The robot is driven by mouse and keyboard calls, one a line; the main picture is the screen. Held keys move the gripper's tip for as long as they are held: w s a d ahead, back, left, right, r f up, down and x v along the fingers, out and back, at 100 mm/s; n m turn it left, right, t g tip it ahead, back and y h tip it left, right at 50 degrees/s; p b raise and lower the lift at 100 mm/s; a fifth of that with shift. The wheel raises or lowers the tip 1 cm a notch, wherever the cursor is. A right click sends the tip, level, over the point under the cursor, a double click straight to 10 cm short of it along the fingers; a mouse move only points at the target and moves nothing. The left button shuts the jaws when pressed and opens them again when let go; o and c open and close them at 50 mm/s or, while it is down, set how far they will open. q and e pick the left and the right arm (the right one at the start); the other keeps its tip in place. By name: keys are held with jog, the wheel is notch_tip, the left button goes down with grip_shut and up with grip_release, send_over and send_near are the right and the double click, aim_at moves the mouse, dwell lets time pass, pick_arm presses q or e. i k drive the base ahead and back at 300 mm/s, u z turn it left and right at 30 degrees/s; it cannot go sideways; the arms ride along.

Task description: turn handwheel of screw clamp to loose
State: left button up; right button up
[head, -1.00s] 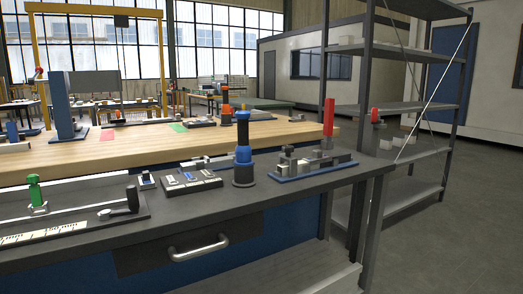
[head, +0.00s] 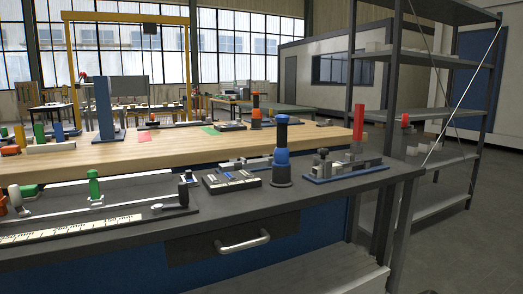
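I cannot tell for sure which item is the screw clamp, and no handwheel shows clearly. A blue-based fixture (head: 345,174) with grey blocks and a tall red handle (head: 358,121) stands at the right end of the dark workbench (head: 215,212). A long rail device (head: 140,197) with a ruler scale, a green-topped post (head: 95,186) and a black knob (head: 184,194) lies at the left. A small pale round part (head: 15,194) shows at the left edge. Neither of my grippers is in view.
A black column with a blue collar (head: 282,160) and a tray of small parts (head: 231,180) stand between the rail and the fixture. The wooden table (head: 190,151) is behind. Metal shelving (head: 440,140) stands at the right, with open floor beyond.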

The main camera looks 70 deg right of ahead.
aim_at(323, 152)
jog(key=u, duration=0.05)
jog(key=i, duration=0.85)
jog(key=z, duration=2.15)
